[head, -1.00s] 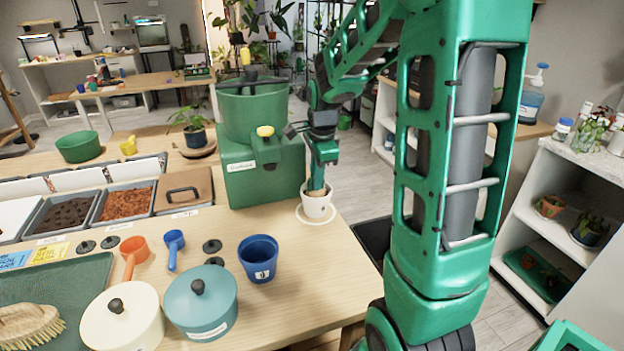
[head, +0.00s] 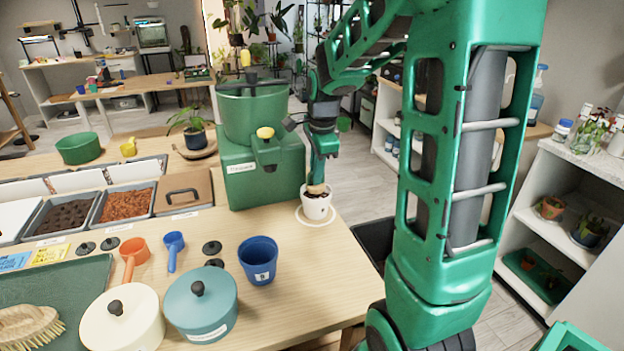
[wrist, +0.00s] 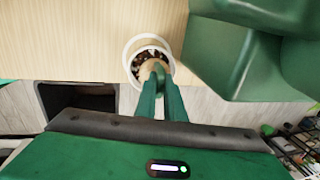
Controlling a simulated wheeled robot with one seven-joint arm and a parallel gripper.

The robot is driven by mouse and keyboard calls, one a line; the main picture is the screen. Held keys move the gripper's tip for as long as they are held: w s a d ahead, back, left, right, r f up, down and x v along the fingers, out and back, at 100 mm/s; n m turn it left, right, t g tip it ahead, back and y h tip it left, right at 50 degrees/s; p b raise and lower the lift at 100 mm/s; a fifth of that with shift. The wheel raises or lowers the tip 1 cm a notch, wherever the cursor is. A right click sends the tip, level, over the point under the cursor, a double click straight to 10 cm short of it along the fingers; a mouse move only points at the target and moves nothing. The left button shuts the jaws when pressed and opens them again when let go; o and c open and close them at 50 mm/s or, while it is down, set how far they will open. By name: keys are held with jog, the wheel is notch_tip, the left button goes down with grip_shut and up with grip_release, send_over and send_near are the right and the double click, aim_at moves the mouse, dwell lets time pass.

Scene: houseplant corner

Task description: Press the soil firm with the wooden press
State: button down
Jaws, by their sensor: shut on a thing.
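A white pot (head: 316,206) stands on a white ring (head: 301,217) marked near the table's right edge. Dark soil with light flecks shows inside the pot in the wrist view (wrist: 140,62). My gripper (head: 318,180) is above the pot, pointing down, shut on the wooden press (head: 317,189). The press is a pale, round wooden piece, and it also shows in the wrist view (wrist: 156,68) between my fingertips. It is at the pot's mouth, over the right part of the soil. I cannot tell whether it touches the soil.
A green machine (head: 262,170) stands close left of the pot. A blue pot (head: 258,260), a teal lidded pot (head: 200,303) and a cream lidded pot (head: 120,318) stand nearer. Bare tabletop (head: 315,270) lies in front of the white pot.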

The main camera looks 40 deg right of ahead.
jog(key=shift+r, duration=2.85)
